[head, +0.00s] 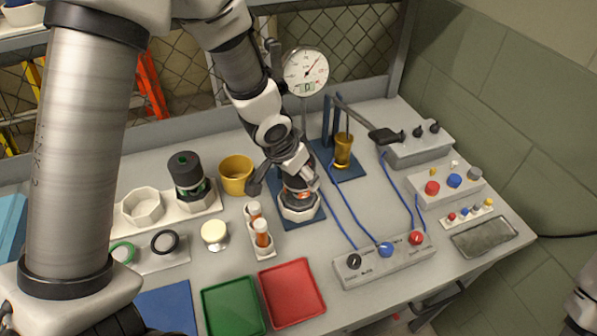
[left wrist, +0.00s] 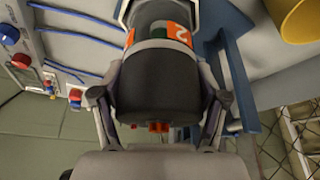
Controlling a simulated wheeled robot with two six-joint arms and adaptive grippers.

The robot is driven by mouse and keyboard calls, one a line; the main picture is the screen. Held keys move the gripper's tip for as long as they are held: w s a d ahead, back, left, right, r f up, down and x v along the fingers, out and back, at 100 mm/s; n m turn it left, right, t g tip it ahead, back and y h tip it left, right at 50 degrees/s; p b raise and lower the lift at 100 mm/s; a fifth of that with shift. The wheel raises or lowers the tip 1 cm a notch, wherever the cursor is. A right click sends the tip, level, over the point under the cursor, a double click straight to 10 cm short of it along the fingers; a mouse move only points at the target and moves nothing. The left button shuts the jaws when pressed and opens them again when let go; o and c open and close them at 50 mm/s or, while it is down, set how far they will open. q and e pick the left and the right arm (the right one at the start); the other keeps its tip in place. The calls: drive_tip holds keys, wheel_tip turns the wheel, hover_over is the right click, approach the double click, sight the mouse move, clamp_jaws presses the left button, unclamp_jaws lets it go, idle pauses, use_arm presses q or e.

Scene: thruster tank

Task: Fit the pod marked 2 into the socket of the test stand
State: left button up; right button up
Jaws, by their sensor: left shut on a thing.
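My left gripper (head: 287,172) is over the test stand and shut on a dark pod (head: 299,191). In the left wrist view the gripper (left wrist: 161,85) has a finger on each side of the pod (left wrist: 158,85). The pod is black with an orange band bearing a white 2, and red prongs at its near end. Below the pod in the head view is the pale octagonal socket (head: 301,212) on a blue base plate (head: 284,222). The pod's lower end is hidden, so I cannot tell how deep it sits. A round dial gauge (head: 305,72) stands behind.
A black-and-green pod (head: 186,172) stands in a pale rack (head: 133,221) at left. A yellow cup (head: 236,175) stands left of the socket. A holder with orange vials (head: 261,240) is close in front. Blue cables run right to a control box (head: 384,262).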

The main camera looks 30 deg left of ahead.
use_arm(q)
drive_tip(key=shift+f, duration=0.35)
drive_tip(key=shift+f+b, duration=0.5)
drive_tip(key=shift+b, duration=0.2)
drive_tip(key=shift+f, duration=0.1)
drive_tip(key=o, duration=1.9)
drive_tip(key=shift+c, duration=0.2)
